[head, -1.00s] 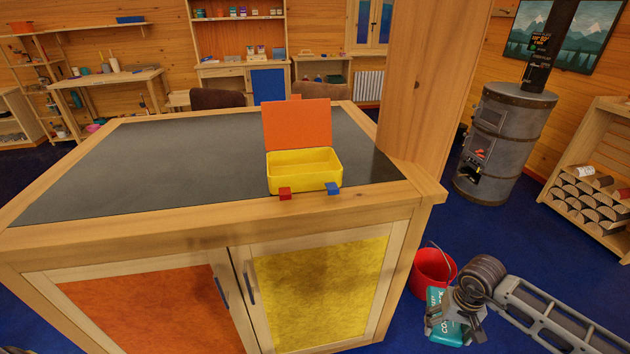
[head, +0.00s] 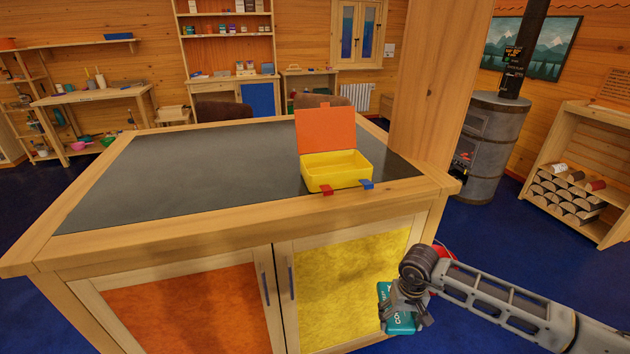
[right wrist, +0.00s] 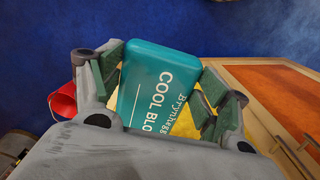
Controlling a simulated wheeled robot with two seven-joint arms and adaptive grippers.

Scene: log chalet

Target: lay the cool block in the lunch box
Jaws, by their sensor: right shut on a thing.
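The teal cool block (head: 397,308) is held in my right gripper (head: 404,304), low in front of the counter's yellow door. In the right wrist view the cool block (right wrist: 160,84) sits between the two fingers, its white lettering showing. The yellow lunch box (head: 338,182) stands on the dark counter top near its front right edge. Its orange lid (head: 326,136) is open and upright at the back, and the box looks empty. A red latch and a blue latch show at its front. My right gripper is below and to the right of the lunch box. My left gripper is not in view.
The wooden counter (head: 180,218) has a clear dark top left of the lunch box. A thick wooden post (head: 437,90) rises at its right back corner. A red bucket (head: 443,254) is partly hidden behind my right arm. A stove (head: 490,140) and log rack (head: 580,180) stand farther right.

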